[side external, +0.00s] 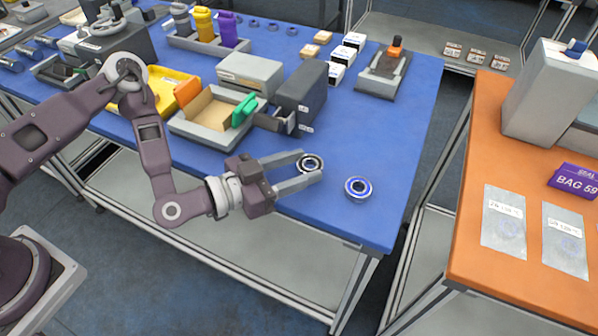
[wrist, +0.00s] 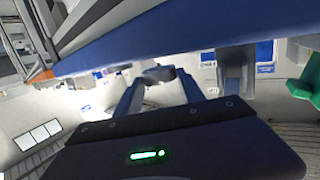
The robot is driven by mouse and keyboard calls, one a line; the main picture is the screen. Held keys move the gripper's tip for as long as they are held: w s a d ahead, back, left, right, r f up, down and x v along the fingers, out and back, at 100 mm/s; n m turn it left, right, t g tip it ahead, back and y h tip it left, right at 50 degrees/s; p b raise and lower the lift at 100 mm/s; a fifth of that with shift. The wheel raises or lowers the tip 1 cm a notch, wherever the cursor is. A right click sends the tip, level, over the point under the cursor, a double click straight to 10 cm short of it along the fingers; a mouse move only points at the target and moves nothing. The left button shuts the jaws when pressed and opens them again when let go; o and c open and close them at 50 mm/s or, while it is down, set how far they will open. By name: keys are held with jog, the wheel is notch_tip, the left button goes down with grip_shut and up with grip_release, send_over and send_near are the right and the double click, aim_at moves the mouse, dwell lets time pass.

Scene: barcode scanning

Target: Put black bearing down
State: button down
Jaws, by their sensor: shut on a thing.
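My gripper (side external: 309,168) is shut on the black bearing (side external: 311,162), a dark ring with a silver inner race, near the front right part of the blue table (side external: 400,140). The bearing shows between the fingertips in the wrist view (wrist: 158,73), small and dim. I cannot tell whether it touches the table or hangs just above it. A second bearing (side external: 358,188), with a blue ring, lies flat on the table to the right of my gripper, apart from it.
A dark grey box device (side external: 303,95) stands behind my gripper. A grey tray with a cardboard insert (side external: 208,114) and a green item (side external: 245,109) is at its left. The table's front edge is close. Bare blue surface lies right and behind. An orange table (side external: 470,200) stands beyond a gap.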

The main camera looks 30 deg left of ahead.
jog(key=shift+f, duration=0.95)
jog(key=c, duration=0.7)
grip_release()
jog(key=shift+f, duration=0.15)
jog(key=v, duration=0.6)
jog(key=shift+s+d, duration=0.15)
jog(key=shift+d, duration=0.15)
jog(key=shift+o, duration=0.4)
jog(key=shift+s+a+r, duration=0.2)
jog(key=shift+s+a, duration=0.1)
jog(key=shift+s, duration=0.15)
